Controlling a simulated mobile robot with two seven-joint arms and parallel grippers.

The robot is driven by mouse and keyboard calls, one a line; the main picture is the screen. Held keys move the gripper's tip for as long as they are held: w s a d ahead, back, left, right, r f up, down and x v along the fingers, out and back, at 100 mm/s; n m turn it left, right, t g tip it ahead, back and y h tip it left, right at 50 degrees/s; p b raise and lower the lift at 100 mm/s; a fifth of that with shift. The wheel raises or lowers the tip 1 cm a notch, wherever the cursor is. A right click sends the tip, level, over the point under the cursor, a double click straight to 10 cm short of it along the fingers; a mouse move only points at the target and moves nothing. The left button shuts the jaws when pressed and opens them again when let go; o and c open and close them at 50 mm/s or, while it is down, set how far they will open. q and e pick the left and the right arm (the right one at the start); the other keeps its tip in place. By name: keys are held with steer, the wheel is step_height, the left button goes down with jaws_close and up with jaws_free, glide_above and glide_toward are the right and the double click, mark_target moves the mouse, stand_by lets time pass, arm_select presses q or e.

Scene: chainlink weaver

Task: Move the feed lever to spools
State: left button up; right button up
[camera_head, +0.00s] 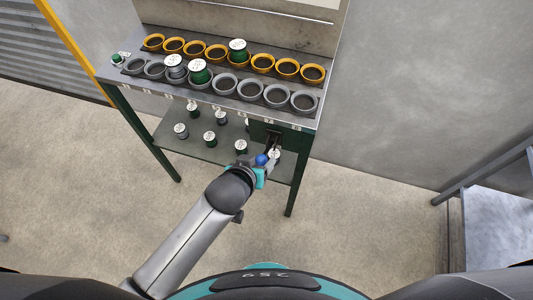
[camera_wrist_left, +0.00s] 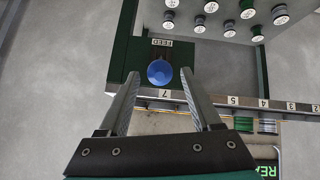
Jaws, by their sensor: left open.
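The feed lever shows its round blue knob in the left wrist view (camera_wrist_left: 159,71), under a small FEED label (camera_wrist_left: 162,43) on a dark green panel. The knob also shows in the head view (camera_head: 261,160), at the front right of the bench. My left gripper (camera_wrist_left: 159,77) is open, its fingertips on either side of the knob in the picture. I cannot tell whether they touch it. In the head view the left gripper (camera_head: 266,163) partly covers the lever area. The lever's shaft is mostly hidden. My right gripper is in neither view.
The bench top (camera_head: 142,89) holds a row of orange cups and a row of grey cups, with a few spools in them. Several green and grey spools stand on the lower shelf (camera_head: 168,147). A bench leg (camera_head: 290,195) stands at right. Open floor lies in front.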

mark_target(267, 151)
arm_select(q)
steer(key=b+x, duration=0.2)
steer(key=x, duration=0.6)
steer(key=shift+w+f, duration=0.1)
jaws_close()
stand_by(0.4)
stand_by(1.0)
